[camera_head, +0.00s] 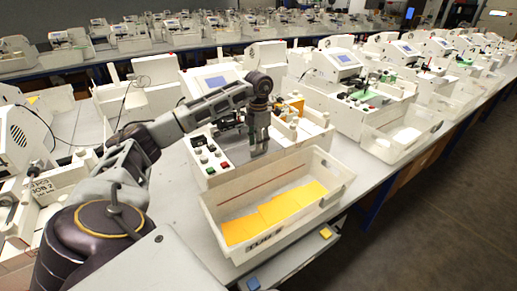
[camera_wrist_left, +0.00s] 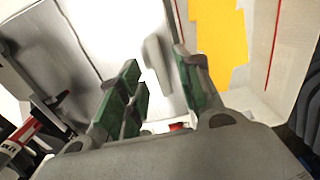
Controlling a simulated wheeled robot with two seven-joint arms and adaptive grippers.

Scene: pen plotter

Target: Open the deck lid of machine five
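The machine in front of me (camera_head: 213,165) is white, with a blue screen and several buttons on its front left. I see no number on it. My left gripper (camera_head: 259,150) points down over its grey deck, near the front edge, and hides part of it. In the left wrist view, the left gripper's green-padded fingers (camera_wrist_left: 162,92) stand apart. A small pale upright bar (camera_wrist_left: 155,60) shows between them, and I cannot tell if it touches either finger. A grey panel (camera_wrist_left: 45,40) lies left of them. My right gripper is not in view.
A white bin (camera_head: 213,217) with yellow sheets (camera_head: 275,208) stands at the machine's front; the sheets also show in the left wrist view (camera_wrist_left: 222,35). Another machine (camera_head: 345,110) stands at right. The right aisle is clear.

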